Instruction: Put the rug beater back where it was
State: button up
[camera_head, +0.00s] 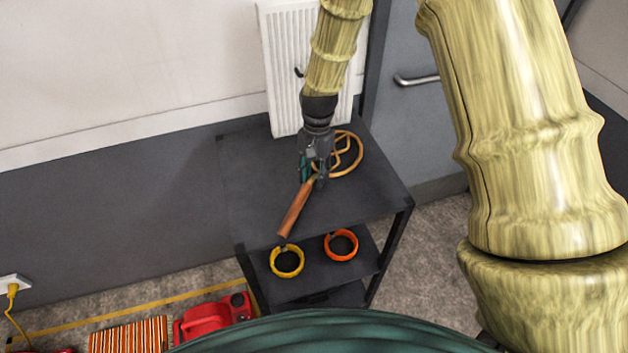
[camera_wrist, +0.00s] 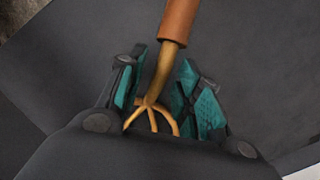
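The rug beater has an orange-brown handle (camera_head: 295,208) and a looped tan head (camera_head: 347,158). It appears to lie on the dark top shelf of a black cart (camera_head: 252,190), its handle pointing to the front left. My gripper (camera_head: 314,179) is over the beater where the handle meets the head. In the wrist view the teal-padded fingers (camera_wrist: 160,88) stand apart on either side of the beater's thin neck (camera_wrist: 164,68), with gaps visible beside it. My gripper hides part of the looped head.
A white ribbed panel (camera_head: 284,75) with a small dark hook (camera_head: 299,72) stands behind the cart. Yellow (camera_head: 287,261) and orange (camera_head: 341,245) rings are on the lower shelf. A red object (camera_head: 213,316) and striped rug (camera_head: 128,336) are on the floor. A grey door (camera_head: 410,125) is at right.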

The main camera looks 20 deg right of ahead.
notch_tip(320, 180, up, 10)
jog(key=w+b, duration=0.1)
jog(key=b, duration=0.2)
jog(key=shift+w+d, duration=0.2)
jog(key=shift+d, duration=0.25)
jog(key=shift+f, duration=0.1)
